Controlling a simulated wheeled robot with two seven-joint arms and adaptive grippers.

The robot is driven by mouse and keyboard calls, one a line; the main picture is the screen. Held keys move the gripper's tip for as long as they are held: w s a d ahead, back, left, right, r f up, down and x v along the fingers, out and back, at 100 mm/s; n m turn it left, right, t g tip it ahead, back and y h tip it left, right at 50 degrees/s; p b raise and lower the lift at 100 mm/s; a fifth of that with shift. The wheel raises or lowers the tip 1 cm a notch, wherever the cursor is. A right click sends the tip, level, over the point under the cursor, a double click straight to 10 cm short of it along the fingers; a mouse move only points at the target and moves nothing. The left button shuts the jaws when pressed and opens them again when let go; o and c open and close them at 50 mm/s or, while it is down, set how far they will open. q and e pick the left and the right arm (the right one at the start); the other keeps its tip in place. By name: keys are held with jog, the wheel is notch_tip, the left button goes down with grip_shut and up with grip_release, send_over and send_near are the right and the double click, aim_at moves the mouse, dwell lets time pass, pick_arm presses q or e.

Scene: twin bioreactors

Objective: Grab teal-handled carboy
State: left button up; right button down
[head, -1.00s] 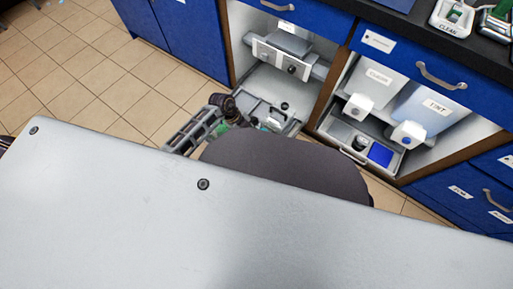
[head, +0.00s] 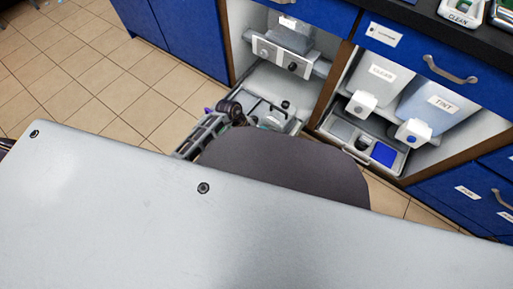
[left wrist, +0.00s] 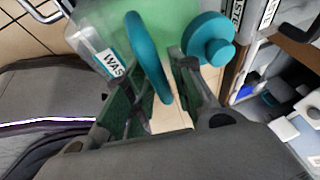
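In the left wrist view, the teal-handled carboy shows its teal loop handle (left wrist: 148,60), a round teal cap (left wrist: 208,40) and a translucent green body (left wrist: 180,14). My left gripper (left wrist: 168,98) is open, its fingers apart, with the lower end of the handle showing between them. I cannot tell whether either finger touches it. In the head view the carboy is not clearly visible. My right gripper is in neither current view.
A clear container labelled "WAS..." (left wrist: 104,58) is close beside the carboy. In the head view, a pulled-out tray (head: 292,127) stands at the left cabinet bay. White and bluish containers (head: 374,76) fill the right bay. Tiled floor (head: 140,85) is clear at left.

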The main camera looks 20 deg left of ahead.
dwell(0.4)
pick_arm(q)
grip_shut()
jog(key=shift+w+r, duration=0.1)
dwell(0.4)
